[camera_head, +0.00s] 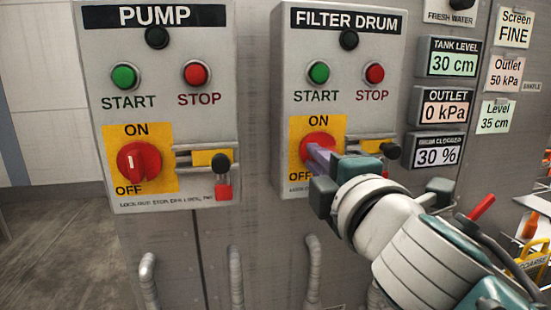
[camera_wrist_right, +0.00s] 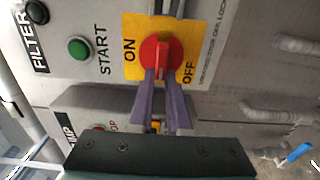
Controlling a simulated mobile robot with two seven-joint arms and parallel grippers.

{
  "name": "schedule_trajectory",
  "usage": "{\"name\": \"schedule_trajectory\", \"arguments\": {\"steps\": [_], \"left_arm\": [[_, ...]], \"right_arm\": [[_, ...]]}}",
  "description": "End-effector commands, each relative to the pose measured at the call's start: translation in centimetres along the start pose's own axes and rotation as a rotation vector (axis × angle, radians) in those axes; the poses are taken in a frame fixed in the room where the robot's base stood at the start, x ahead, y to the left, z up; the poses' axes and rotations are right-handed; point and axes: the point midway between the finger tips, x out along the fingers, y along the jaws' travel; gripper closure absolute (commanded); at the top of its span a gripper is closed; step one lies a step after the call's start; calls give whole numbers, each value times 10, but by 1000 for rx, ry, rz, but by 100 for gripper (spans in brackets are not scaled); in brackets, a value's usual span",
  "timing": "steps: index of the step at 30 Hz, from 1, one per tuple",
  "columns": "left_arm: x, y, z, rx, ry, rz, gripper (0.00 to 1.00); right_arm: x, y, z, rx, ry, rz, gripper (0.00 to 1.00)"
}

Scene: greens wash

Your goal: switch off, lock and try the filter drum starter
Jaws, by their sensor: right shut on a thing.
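The FILTER DRUM starter box (camera_head: 290,60) stands to the right of the PUMP box. Its red rotary switch (camera_head: 317,142) sits on a yellow ON/OFF plate, partly covered by my right gripper (camera_head: 316,158). In the right wrist view the purple fingers (camera_wrist_right: 160,78) are shut on the grip of the red switch (camera_wrist_right: 160,48), one on each side. Which mark the grip points to is not clear. The green START button (camera_head: 318,72) and red STOP button (camera_head: 374,73) are uncovered. A slide with a black knob (camera_head: 390,150) is beside the switch. My left gripper is not in view.
The PUMP box (camera_head: 92,75) on the left has its own red switch (camera_head: 139,161) and a red padlock (camera_head: 223,190) under its slide. Display panels (camera_head: 440,108) are at right. Grey pipes (camera_head: 313,270) run below the boxes.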

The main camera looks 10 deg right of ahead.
Motion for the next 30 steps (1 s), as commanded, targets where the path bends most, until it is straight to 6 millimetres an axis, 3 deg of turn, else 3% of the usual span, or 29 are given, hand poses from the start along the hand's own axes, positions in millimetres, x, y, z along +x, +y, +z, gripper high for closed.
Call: {"name": "schedule_trajectory", "arguments": {"steps": [13,14,21,30], "left_arm": [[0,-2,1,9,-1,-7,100],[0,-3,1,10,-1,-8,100],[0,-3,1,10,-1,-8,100],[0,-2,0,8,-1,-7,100]], "right_arm": [[0,-1,0,-13,-1,-2,100],[0,-1,0,-13,-1,-2,81],[0,-1,0,-11,-1,-1,54],[-3,-1,0,-10,0,-1,54]]}}
